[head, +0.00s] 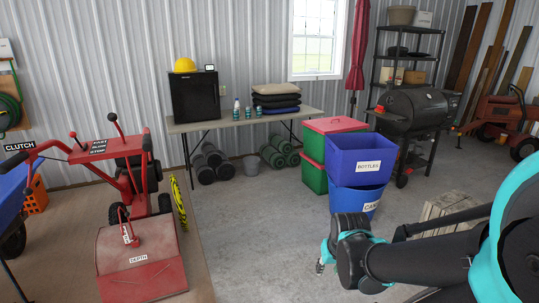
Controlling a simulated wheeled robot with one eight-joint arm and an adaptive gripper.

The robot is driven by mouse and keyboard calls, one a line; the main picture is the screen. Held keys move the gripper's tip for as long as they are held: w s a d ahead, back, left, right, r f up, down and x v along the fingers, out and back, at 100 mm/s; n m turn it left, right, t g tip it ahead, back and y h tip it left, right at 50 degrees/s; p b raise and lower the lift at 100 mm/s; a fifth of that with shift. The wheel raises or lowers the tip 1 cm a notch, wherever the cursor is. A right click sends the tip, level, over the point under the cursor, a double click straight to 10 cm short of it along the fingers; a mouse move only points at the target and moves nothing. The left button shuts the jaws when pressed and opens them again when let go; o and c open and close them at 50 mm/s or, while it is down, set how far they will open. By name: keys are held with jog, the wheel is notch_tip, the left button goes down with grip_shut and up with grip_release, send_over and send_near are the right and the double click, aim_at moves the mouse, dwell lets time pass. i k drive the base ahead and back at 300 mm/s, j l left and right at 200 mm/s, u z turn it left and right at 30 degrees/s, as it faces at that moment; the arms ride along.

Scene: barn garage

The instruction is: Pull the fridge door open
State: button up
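A small black fridge (196,97) stands on the left end of a grey folding table (236,119) against the back wall. Its door faces the room and looks shut. My arm reaches in from the lower right. My gripper (320,267) points down over the floor in front of the bins, far from the fridge. Only its tip shows, small and partly hidden by my wrist, so I cannot tell its opening.
Bottles and stacked cushions (276,97) share the table. A red tiller (140,235) stands left, blue bins (360,160) and a grill (412,110) right. The middle floor is clear.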

aim_at(194, 96)
jog(key=i+z, duration=0.25)
jog(key=i, duration=1.65)
jog(key=i+u, duration=0.1)
jog(key=i, duration=0.35)
jog(key=i+l+u, duration=0.15)
jog(key=i, duration=0.3)
jog(key=i+l+u, duration=0.1)
jog(key=i, duration=0.35)
jog(key=i+l+u, duration=0.1)
jog(key=i+l, duration=0.15)
jog(key=i, duration=0.2)
jog(key=i+l+u, duration=0.5)
jog(key=i+l, duration=0.25)
jog(key=i+j+z, duration=0.1)
jog(key=z, duration=0.25)
jog(key=j+z, duration=0.8)
jog(key=j, duration=1.9)
